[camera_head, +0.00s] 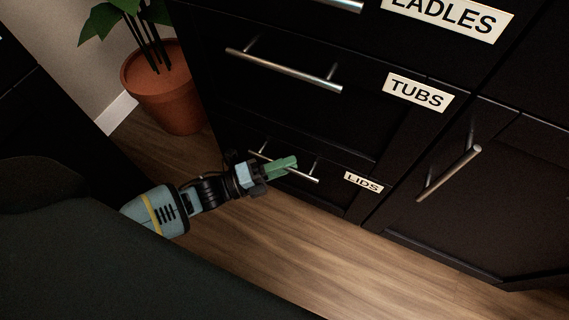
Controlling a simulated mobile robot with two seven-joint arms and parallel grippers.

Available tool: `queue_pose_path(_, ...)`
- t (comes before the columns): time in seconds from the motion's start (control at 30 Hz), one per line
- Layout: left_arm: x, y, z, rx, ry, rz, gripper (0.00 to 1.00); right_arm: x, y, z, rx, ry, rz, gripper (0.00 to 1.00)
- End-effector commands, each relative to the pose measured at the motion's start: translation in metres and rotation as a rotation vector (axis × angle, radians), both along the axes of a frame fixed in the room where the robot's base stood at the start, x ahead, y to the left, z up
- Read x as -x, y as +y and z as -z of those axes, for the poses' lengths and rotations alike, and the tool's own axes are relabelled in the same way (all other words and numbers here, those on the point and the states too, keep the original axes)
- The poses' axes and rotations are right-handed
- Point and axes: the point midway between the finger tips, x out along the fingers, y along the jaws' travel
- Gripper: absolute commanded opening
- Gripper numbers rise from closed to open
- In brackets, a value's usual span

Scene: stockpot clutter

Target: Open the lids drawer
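The lids drawer (330,191) is the lowest drawer of the black cabinet, marked with a white LIDS label (363,182). Its front looks flush with the cabinet, so it appears closed. Its silver bar handle (306,177) runs across the drawer front. My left gripper (287,166) reaches in from the left, its green fingertips over the middle of that handle. I cannot tell whether the fingers are around the bar or only in front of it, nor whether they are open. My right gripper is not in view.
The tubs drawer (330,110) is above, with its own bar handle (283,70). A ladles label (447,19) is higher up. A cabinet door (470,200) with a handle stands at right. A potted plant (165,88) is at left. The wooden floor (330,250) in front is clear.

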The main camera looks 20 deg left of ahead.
Motion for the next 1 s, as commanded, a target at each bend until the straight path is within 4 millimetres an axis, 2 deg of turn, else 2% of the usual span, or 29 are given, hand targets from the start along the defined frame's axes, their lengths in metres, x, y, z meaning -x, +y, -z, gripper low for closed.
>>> queue_pose_path(0.03, 0.0, 0.0, 0.0, 0.0, 0.0, 0.0, 0.26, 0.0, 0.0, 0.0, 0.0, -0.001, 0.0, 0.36)
queue_pose_path(0.23, 0.0, 0.0, 0.0, 0.001, 0.001, 0.0, 0.0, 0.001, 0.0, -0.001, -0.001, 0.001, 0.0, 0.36)
queue_pose_path(0.67, 0.007, 0.0, 0.0, 0.001, 0.002, 0.0, 0.0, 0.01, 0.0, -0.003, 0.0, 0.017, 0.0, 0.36)
queue_pose_path(0.87, 0.037, 0.001, -0.002, 0.002, 0.005, -0.001, 0.0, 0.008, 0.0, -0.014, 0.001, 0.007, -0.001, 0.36)
queue_pose_path(1.0, 0.074, 0.002, -0.002, 0.002, 0.006, -0.001, 0.0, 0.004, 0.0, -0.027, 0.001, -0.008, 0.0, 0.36)
